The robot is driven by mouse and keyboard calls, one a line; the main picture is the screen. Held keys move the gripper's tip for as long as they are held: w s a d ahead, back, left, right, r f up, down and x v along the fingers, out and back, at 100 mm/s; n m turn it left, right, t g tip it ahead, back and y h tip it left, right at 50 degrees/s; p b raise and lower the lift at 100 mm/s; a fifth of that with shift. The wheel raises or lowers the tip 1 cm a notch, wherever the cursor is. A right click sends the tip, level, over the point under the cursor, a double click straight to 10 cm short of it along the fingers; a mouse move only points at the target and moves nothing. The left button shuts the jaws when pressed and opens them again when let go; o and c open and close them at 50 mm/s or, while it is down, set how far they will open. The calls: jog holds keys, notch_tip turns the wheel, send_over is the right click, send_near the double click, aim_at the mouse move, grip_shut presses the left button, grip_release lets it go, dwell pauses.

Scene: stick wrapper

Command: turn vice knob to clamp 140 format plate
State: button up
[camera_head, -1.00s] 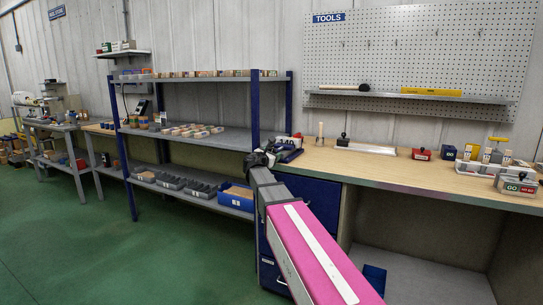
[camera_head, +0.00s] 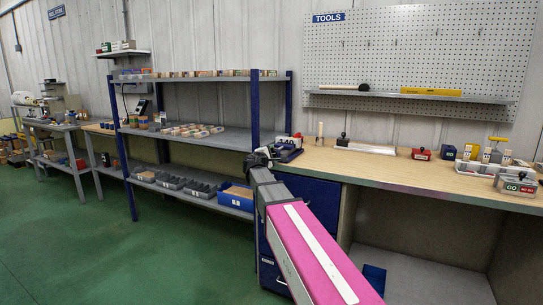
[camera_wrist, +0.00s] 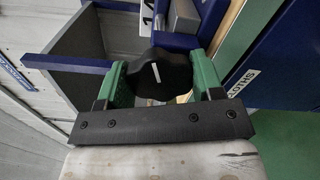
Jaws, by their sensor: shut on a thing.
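In the wrist view, the green fingers of my gripper (camera_wrist: 161,78) are on either side of a black lobed knob (camera_wrist: 160,72) with a white line on its face, shut on it. Behind the knob is a blue body (camera_wrist: 205,22), which I take to be the vice. A white plate with dark digits (camera_wrist: 147,17), partly cut off, shows above the knob. In the head view, my gripper (camera_head: 262,156) is at the left end of the bench, against the dark blue vice (camera_head: 289,153). The knob is hidden there, and the plate's seating cannot be made out.
The wooden bench (camera_head: 390,170) runs right, with a black-handled tool on a white plate (camera_head: 365,148), a red block (camera_head: 421,154) and small boxes. A blue-posted shelf (camera_head: 190,134) with bins stands to the left. A blue drawer cabinet (camera_head: 312,203) is under the bench.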

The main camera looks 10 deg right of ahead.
jog(key=m, duration=0.4)
jog(key=shift+m, duration=0.3)
jog(key=m, duration=0.4)
jog(key=shift+f+m, duration=0.1)
jog(key=shift+m, duration=0.2)
jog(key=m, duration=0.4)
jog(key=shift+m, duration=2.5)
jog(key=o, duration=0.9)
jog(key=v, duration=1.1)
